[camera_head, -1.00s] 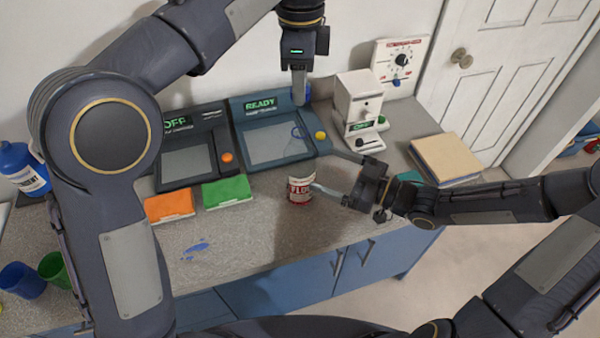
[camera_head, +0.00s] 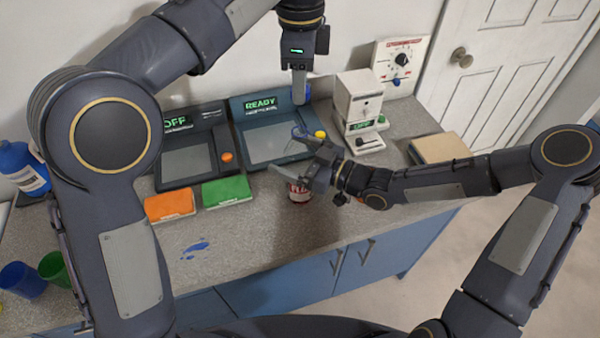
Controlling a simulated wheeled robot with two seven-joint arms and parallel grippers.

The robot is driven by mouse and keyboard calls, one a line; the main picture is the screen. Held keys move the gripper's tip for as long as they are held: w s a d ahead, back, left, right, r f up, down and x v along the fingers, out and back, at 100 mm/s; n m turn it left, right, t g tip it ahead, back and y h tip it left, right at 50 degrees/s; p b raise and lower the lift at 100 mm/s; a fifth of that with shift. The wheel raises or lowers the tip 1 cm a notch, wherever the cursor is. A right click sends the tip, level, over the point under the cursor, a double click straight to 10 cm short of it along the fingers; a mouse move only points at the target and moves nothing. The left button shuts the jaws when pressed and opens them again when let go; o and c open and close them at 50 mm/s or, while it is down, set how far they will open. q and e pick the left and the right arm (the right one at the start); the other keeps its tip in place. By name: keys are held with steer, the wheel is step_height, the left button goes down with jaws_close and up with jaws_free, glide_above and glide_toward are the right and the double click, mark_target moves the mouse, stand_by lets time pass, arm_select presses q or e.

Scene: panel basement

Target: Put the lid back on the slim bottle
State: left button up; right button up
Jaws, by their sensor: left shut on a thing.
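My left gripper (camera_head: 299,80) points straight down above the back of the counter, beside the READY device. It is shut on a small blue thing (camera_head: 303,92), which its fingers partly hide; I cannot tell whether this is the bottle or its lid. My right gripper (camera_head: 287,156) comes in from the right, its fingers spread wide and empty, above a red and white can (camera_head: 299,193). The gripper covers the can's upper part. I cannot clearly pick out a separate slim bottle or lid.
The READY device (camera_head: 270,140) and the OFF device (camera_head: 187,160) stand along the wall. A white machine (camera_head: 358,105) stands to their right. Orange (camera_head: 170,205) and green (camera_head: 227,191) blocks lie in front. The front counter is mostly clear, with a blue splotch (camera_head: 195,250).

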steer(key=c, duration=1.4)
arm_select(q)
steer(key=shift+f, duration=2.5)
steer(key=shift+f, duration=0.9)
steer(key=shift+f, duration=0.55)
